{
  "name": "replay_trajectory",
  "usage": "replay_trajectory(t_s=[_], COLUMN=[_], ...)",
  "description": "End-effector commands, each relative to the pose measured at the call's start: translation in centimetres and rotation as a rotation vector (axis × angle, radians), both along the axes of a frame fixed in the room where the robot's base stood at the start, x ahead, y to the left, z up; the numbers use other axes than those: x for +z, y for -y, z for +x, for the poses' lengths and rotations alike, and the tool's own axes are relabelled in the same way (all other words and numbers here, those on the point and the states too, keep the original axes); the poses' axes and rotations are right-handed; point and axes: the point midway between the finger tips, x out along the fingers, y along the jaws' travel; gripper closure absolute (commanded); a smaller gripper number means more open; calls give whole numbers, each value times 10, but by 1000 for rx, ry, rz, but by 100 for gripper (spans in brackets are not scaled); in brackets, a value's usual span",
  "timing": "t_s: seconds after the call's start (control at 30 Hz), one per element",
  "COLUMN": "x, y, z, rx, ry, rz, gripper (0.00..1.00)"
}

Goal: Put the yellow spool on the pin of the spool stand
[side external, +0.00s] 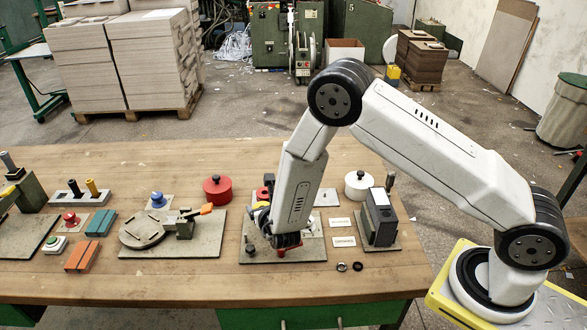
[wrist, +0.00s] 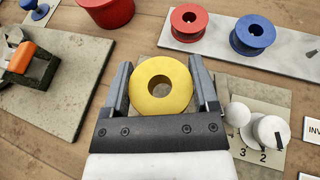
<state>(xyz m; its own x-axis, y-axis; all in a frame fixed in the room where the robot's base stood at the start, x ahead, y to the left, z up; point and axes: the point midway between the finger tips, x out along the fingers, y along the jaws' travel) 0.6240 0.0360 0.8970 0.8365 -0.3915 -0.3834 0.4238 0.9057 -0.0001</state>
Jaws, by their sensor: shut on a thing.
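The yellow spool (wrist: 160,88) sits between the two grey fingers of my gripper (wrist: 161,78) in the wrist view, its round face and centre hole toward the camera. My gripper is shut on it. The spool stand (wrist: 282,58) is a pale strip at the upper right, beyond and to the right of my gripper. It carries a red spool (wrist: 189,22) and a blue spool (wrist: 252,36). A thin dark pin (wrist: 312,53) shows at the right edge of that view. In the side view my arm hides most of my gripper and the stand.
A panel with white knobs (wrist: 268,131) lies right of my gripper. A red lidded pot (side external: 217,190), a white lidded pot (side external: 358,186) and a lever fixture (side external: 165,230) with an orange handle stand nearby. Bare wooden table (side external: 130,285) shows at the front.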

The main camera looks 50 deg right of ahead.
Motion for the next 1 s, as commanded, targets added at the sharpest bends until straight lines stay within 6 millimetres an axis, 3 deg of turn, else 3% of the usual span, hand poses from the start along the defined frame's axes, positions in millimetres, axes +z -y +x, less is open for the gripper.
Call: replay_trajectory(t_s=[0.4,1.0], x=[-22,-26], y=[0,0], z=[0,0], rx=[-1,-1], ry=[-1,0], rz=[-1,0], gripper=[79,79])
